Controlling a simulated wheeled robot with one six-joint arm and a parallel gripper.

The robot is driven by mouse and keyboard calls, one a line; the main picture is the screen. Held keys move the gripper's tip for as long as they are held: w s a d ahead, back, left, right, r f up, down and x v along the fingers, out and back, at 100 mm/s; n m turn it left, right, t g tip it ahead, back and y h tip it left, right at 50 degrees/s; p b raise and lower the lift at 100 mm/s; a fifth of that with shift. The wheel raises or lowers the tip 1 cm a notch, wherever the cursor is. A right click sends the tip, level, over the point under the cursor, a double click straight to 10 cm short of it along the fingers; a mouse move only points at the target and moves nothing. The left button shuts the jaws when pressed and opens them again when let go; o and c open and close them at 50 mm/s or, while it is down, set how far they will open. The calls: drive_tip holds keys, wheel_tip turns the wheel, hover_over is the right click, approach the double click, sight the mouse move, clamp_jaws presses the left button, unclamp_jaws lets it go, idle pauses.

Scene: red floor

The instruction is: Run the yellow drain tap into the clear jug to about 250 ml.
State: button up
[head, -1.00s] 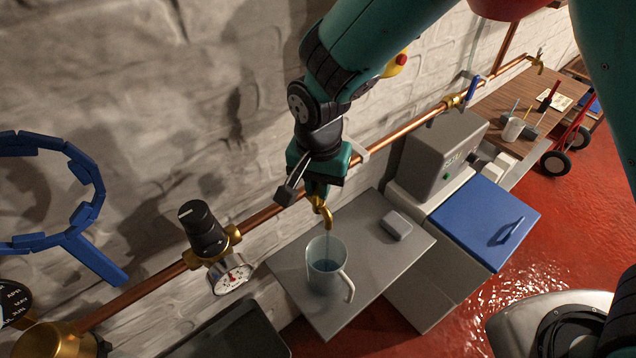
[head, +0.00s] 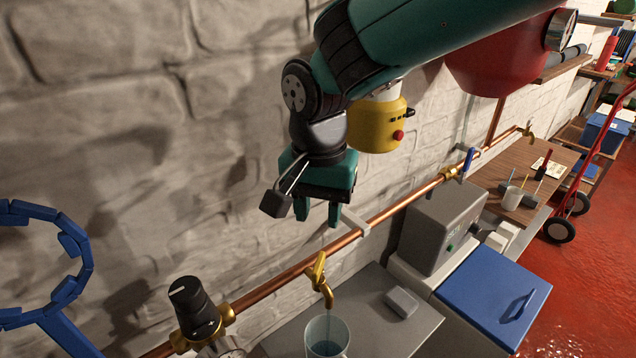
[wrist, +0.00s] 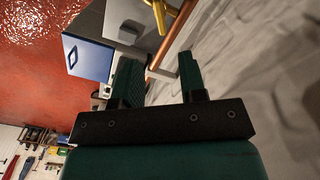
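The yellow drain tap (head: 320,280) sits on the copper pipe, its spout above the clear jug. It also shows at the top of the wrist view (wrist: 160,14). The clear jug (head: 327,338) stands on the grey bench under the spout, cut off by the lower edge of the head view. Its lower part and water level are out of view. I cannot tell for sure whether water is running. My gripper (head: 318,213) is open and empty above the tap, apart from it. The wrist view shows its two fingers (wrist: 158,72) spread.
A copper pipe (head: 380,214) runs along the brick wall. A small grey block (head: 402,302) lies on the grey bench (head: 375,325). A grey box (head: 440,228) and a blue-lidded bin (head: 490,295) stand to the right. A black-topped regulator (head: 193,305) and blue wheel (head: 75,290) are at left.

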wheel_tip(320, 180, up, 6)
drive_tip(key=shift+f+b, duration=0.1)
drive_tip(key=shift+b, duration=0.2)
drive_tip(key=shift+d, duration=0.1)
